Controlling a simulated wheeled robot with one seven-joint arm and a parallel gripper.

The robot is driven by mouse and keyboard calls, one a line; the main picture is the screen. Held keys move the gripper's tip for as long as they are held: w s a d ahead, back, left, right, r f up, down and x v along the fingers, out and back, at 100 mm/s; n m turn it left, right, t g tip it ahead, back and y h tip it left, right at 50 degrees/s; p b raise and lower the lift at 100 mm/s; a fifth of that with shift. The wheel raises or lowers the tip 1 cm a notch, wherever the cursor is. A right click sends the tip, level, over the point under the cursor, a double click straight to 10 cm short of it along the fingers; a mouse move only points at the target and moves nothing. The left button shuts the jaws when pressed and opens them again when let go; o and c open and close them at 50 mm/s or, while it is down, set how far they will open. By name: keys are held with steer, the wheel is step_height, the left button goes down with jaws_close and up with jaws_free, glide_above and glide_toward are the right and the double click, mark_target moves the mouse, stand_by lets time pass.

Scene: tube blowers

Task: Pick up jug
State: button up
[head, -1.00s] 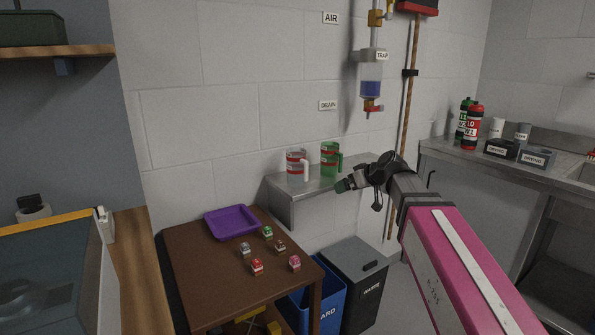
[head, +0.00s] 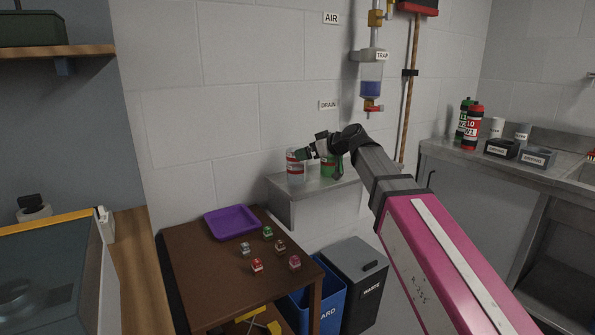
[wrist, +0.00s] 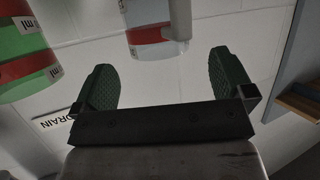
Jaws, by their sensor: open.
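A clear jug with red bands (head: 293,168) stands on the grey metal shelf, partly hidden by my gripper in the head view. It also shows in the wrist view (wrist: 148,18), lined up with the gap between my fingers, its handle visible. A green jug with a red band (head: 329,171) stands to its right on the shelf, partly behind my wrist; the wrist view shows it at the left (wrist: 22,50). My gripper (head: 304,153) is open and empty, in front of the clear jug's upper part. I cannot tell how deep the jug sits between the green fingertips (wrist: 166,68).
The metal shelf (head: 312,207) is fixed to the wall. A brown table (head: 205,285) with a purple tray (head: 231,208) and several small jars is below left. A blue bin and a grey waste bin (head: 354,262) stand underneath. A trap cylinder (head: 371,85) hangs above right.

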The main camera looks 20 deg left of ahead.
mark_target(299, 168)
steer(key=x, duration=0.5)
steer(key=shift+w, duration=0.1)
steer(key=c, duration=1.2)
steer(key=shift+c, duration=0.2)
